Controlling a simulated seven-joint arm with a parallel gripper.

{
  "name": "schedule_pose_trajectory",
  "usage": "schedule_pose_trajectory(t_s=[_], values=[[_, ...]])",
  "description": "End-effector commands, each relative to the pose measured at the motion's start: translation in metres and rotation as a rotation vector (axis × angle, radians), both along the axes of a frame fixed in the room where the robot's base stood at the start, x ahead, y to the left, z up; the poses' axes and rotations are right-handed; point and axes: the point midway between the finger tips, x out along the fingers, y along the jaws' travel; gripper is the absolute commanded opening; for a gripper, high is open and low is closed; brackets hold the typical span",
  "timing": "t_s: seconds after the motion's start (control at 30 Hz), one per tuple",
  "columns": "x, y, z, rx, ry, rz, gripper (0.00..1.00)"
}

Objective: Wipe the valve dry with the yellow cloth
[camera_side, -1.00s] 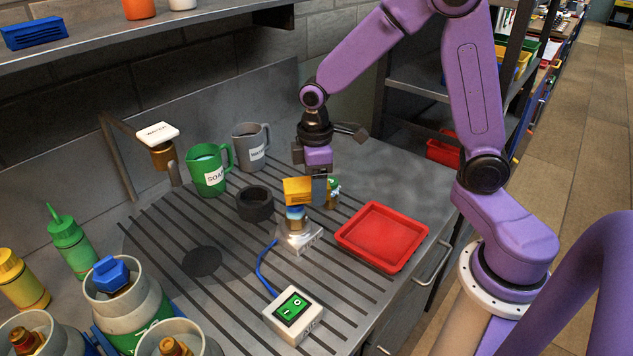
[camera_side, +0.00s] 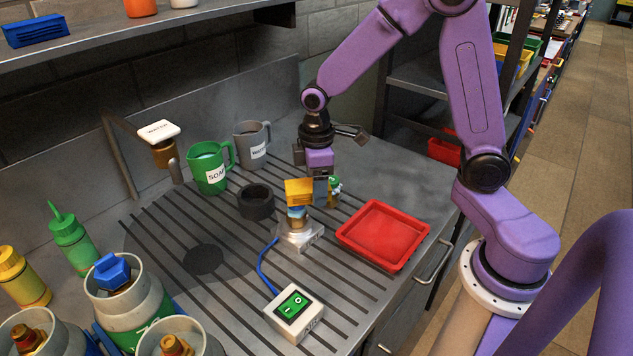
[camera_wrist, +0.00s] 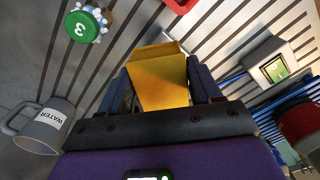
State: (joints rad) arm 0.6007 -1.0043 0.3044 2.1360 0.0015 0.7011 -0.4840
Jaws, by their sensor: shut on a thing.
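My gripper (camera_side: 319,188) is shut on the yellow cloth (camera_side: 299,190). The folded cloth also shows between the fingers in the wrist view (camera_wrist: 158,78). It is directly over a small brass-coloured valve with a blue part (camera_side: 297,213), which stands upright on a pale metal base (camera_side: 301,238). The cloth hides the valve's top, and I cannot tell whether they touch. A second valve with a green knob (camera_side: 335,184) stands just behind and right of the gripper. In the wrist view its green knob (camera_wrist: 82,27) is marked 3 and has white bits around it.
A red tray (camera_side: 383,236) lies to the right. A dark ring (camera_side: 256,203), a green soap jug (camera_side: 209,170) and a grey water jug (camera_side: 251,148) stand left. A switch box (camera_side: 295,312) with a blue cable is in front. The grooved surface between is mostly clear.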

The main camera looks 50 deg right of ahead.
Motion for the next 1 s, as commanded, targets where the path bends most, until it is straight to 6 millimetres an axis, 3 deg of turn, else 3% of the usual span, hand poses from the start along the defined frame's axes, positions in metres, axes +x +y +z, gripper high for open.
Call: schedule_pose_trajectory(t_s=[1.0], values=[[-0.01,-0.013,-0.002,0.0,0.0,0.001,0.33]])
